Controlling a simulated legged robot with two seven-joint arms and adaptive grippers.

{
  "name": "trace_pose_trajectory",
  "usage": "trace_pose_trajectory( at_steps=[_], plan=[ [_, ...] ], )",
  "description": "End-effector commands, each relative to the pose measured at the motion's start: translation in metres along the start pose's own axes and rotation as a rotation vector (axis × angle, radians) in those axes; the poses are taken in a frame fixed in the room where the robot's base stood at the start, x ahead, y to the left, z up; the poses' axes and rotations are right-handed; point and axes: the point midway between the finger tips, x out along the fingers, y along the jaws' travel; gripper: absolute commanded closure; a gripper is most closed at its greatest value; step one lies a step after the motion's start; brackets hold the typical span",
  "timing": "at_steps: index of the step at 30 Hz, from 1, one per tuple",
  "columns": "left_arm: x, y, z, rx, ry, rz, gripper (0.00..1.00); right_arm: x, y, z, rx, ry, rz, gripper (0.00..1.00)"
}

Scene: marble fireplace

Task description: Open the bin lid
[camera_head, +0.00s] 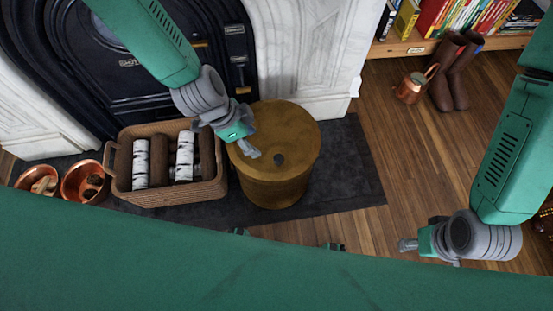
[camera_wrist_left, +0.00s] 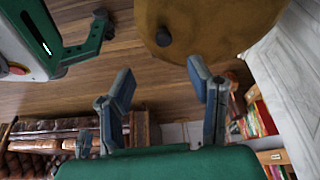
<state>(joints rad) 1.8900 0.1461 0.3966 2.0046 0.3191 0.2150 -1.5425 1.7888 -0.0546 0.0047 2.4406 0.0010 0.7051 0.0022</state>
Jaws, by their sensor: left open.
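The bin (camera_head: 275,185) is a round golden-brown drum on the dark hearth mat. Its flat lid (camera_head: 290,125) sits on top, with a small dark knob (camera_head: 279,159). In the left wrist view the lid (camera_wrist_left: 225,25) fills the top, and the knob (camera_wrist_left: 163,37) lies beyond the fingertips, roughly in line with the gap between them. My left gripper (camera_head: 250,150) is over the lid's left part, to the left of the knob. Its two fingers (camera_wrist_left: 160,78) are apart with nothing between them. My right gripper (camera_head: 405,245) is far right of the bin; its finger gap is unclear.
A wicker basket of logs (camera_head: 160,194) stands just left of the bin. Copper pots (camera_head: 85,182) are further left. The marble fireplace (camera_head: 310,50) rises behind. Boots (camera_head: 450,75), a copper can (camera_head: 410,90) and a bookshelf (camera_head: 400,48) are at the back right. Wooden floor is clear right of the mat.

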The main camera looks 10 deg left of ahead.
Motion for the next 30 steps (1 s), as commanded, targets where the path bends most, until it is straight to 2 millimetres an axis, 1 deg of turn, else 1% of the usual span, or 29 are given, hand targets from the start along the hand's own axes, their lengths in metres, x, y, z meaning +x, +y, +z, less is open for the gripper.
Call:
trace_pose_trajectory(
  at_steps=[1,3,5,7,11,15,21,25,30],
  plan=[
    [0.002,-0.004,-0.005,0.024,0.013,0.0,0.53,0.003,0.0,0.0,0.0,0.0,0.0,0.6],
    [0.003,-0.006,-0.01,0.047,0.022,0.002,0.53,0.004,0.0,0.0,0.0,0.0,0.0,0.6],
    [0.006,-0.006,-0.011,0.055,0.024,0.003,0.53,0.005,0.0,0.0,0.0,0.001,0.0,0.6],
    [0.014,-0.005,-0.01,0.056,0.023,0.005,0.53,0.008,0.0,0.0,0.0,0.001,0.0,0.6],
    [0.038,-0.005,-0.01,0.054,0.022,0.005,0.53,0.018,0.0,0.001,0.0,0.001,0.0,0.6],
    [0.07,-0.004,-0.01,0.055,0.022,0.005,0.53,0.03,0.0,0.001,0.0,0.0,0.0,0.6],
    [0.109,-0.004,-0.011,0.053,0.022,0.004,0.53,0.045,0.0,0.002,0.0,0.0,0.0,0.6],
    [0.127,-0.005,-0.012,0.053,0.022,0.003,0.53,0.051,0.0,0.003,0.0,0.0,0.0,0.6],
    [0.137,-0.005,-0.013,0.054,0.022,0.002,0.53,0.055,0.0,0.003,0.0,0.0,0.0,0.6]
  ],
)
